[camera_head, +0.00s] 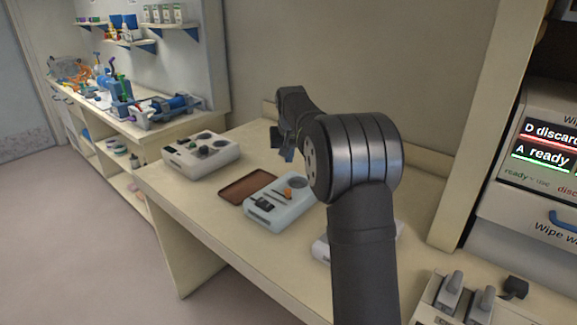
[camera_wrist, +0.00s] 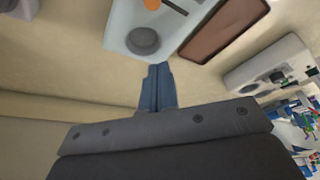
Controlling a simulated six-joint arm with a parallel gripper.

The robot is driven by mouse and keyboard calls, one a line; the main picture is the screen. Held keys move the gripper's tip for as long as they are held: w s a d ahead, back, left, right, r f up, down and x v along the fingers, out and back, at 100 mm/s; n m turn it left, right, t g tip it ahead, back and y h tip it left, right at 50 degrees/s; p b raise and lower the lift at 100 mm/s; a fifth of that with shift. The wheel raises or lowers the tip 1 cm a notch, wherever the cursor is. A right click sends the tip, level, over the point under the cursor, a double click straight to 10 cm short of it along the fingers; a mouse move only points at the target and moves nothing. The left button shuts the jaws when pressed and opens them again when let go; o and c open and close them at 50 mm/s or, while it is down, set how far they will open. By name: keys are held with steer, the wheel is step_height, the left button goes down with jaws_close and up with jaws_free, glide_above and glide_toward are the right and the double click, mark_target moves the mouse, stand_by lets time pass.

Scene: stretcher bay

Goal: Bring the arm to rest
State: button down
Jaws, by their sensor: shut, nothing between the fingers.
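My gripper (camera_wrist: 157,84) shows in the wrist view as two blue fingers pressed together, with nothing between them. In the head view my gripper (camera_head: 287,154) is small and partly hidden behind my dark arm, above the bench. A pale blue device (camera_head: 268,209) with an orange part and a dark round spot lies below it on the bench. The pale blue device also shows at the top of the wrist view (camera_wrist: 171,35), just beyond the fingertips. The gripper appears apart from it.
On the bench (camera_head: 200,208) are a brown tray (camera_head: 243,187), a white device with knobs (camera_head: 200,155) and another pale device (camera_head: 321,249) partly behind my arm. A sign panel (camera_head: 541,150) stands at right. A cluttered side counter (camera_head: 150,129) and shelves stand at left.

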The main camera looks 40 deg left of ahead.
steer(key=shift+s+d+r, duration=0.1)
steer(key=shift+r, duration=0.35)
steer(key=x, duration=0.9)
steer(key=shift+s, duration=0.1)
steer(key=a, duration=0.1)
steer(key=s+a+f, duration=0.1)
steer(key=s+a, duration=0.1)
steer(key=shift+s+a+f, duration=0.2)
steer(key=shift+a+f, duration=0.1)
steer(key=shift+a, duration=0.25)
